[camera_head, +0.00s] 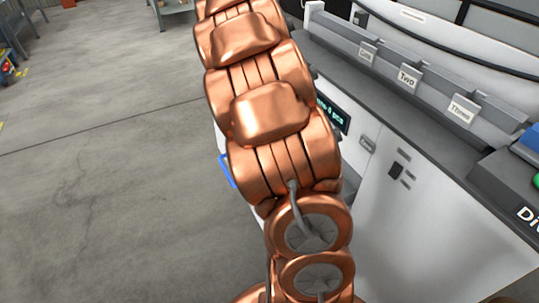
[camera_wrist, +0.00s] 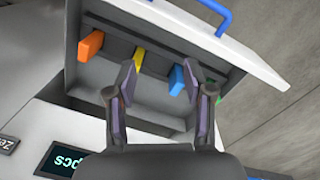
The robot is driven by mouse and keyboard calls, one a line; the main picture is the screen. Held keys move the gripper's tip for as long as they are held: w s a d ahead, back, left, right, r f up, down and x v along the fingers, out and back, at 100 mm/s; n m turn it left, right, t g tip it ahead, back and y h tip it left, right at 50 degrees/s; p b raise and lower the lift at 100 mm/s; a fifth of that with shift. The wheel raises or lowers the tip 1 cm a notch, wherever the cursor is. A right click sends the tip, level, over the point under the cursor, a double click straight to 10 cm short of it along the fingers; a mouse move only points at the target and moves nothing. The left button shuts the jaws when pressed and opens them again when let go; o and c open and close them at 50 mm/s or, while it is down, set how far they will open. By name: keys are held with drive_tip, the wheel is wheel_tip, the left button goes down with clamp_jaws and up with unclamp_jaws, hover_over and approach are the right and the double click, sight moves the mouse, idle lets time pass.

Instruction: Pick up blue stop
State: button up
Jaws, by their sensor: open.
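The blue stop (camera_wrist: 176,81) sits in an open grey drawer (camera_wrist: 90,76) in the wrist view. It is a small block near the drawer's far wall. My gripper (camera_wrist: 159,80) is open and empty, with its fingers pointing into the drawer. The blue stop shows between the fingertips, close beside the right one, which partly covers the view there. I cannot tell whether they touch. In the head view my copper arm hides the gripper, the stop and most of the drawer.
An orange stop (camera_wrist: 91,46), a yellow stop (camera_wrist: 138,58) and a partly hidden green stop (camera_wrist: 218,98) share the drawer. Its blue handle (camera_wrist: 222,22) is on the outer front. A white cabinet (camera_head: 410,215) stands right; the floor (camera_head: 100,200) at left is clear.

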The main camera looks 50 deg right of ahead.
drive_tip(key=w+d+f+m, duration=0.1)
drive_tip(key=d+f, duration=0.2)
drive_tip(key=d, duration=0.1)
drive_tip(key=w+d+f+m+b, duration=0.1)
drive_tip(key=w+d+f+m, duration=0.1)
drive_tip(key=d, duration=0.3)
drive_tip(key=w+d+f+m+y+b, duration=0.1)
drive_tip(key=d+f+m, duration=0.1)
drive_tip(key=d+f, duration=0.2)
drive_tip(key=shift+w+d+f+t, duration=0.25)
drive_tip(key=shift+d+f+t, duration=0.15)
drive_tip(key=shift+f, duration=0.1)
drive_tip(key=shift+w+a+f+p, duration=0.1)
drive_tip(key=shift+a+f+p, duration=0.1)
drive_tip(key=shift+f, duration=1.1)
drive_tip(key=shift+s+a+f+p, duration=0.1)
drive_tip(key=shift+a+f+p, duration=0.1)
drive_tip(key=shift+f, duration=1.05)
drive_tip(key=shift+w+a+f+p, duration=0.1)
drive_tip(key=shift+a+f+p, duration=0.1)
drive_tip(key=shift+f, duration=1.1)
clamp_jaws()
